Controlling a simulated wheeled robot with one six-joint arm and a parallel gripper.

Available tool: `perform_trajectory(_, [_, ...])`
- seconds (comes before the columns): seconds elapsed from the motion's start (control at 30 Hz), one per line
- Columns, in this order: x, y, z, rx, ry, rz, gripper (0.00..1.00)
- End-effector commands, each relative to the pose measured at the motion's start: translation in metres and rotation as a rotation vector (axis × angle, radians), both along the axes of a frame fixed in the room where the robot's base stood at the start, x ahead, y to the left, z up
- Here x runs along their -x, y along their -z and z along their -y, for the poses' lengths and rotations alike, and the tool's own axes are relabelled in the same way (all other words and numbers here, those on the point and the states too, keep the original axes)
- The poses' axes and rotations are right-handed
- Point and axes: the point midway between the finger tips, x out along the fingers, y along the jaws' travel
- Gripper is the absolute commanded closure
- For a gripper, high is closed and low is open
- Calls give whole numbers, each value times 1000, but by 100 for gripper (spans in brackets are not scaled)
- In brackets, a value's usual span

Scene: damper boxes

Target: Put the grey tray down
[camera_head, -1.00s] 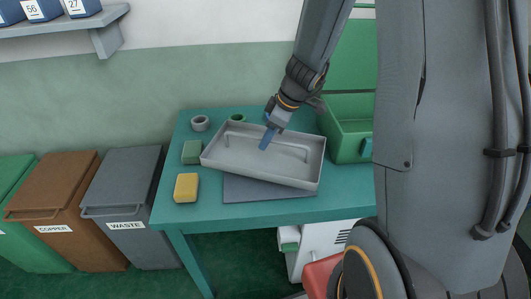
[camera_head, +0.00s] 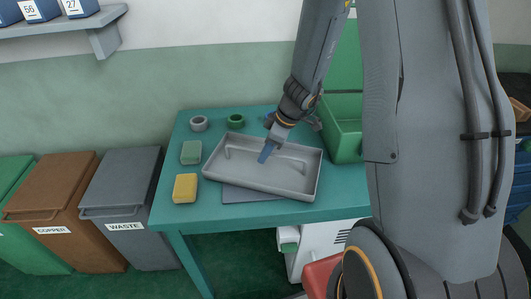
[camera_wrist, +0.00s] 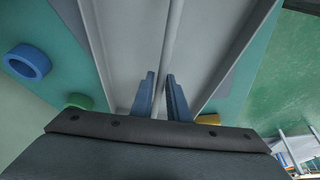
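The grey tray (camera_head: 225,185) is over the front middle of the teal table, above a flat blue-grey mat (camera_head: 245,194) that it largely covers. I cannot tell whether its underside touches the mat. A raised bar handle runs along the tray's middle. My gripper (camera_head: 267,152) reaches down into the tray, its blue fingers on either side of the bar. In the wrist view, the two fingertips of my gripper (camera_wrist: 161,85) flank the bar (camera_wrist: 171,40) closely, with the tray floor (camera_wrist: 130,60) behind. The tray looks empty.
A green bin (camera_head: 343,135) stands at the right. Waste (camera_head: 122,200) and copper (camera_head: 55,190) bins stand left.

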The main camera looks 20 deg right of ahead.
Motion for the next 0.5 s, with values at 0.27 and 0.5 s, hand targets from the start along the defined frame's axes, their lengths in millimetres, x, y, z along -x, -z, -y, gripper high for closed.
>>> perform_trajectory(0.27, [0,-1,0,0,0,0,73])
perform_trajectory(0.5, [0,-5,0,0,1,0,73])
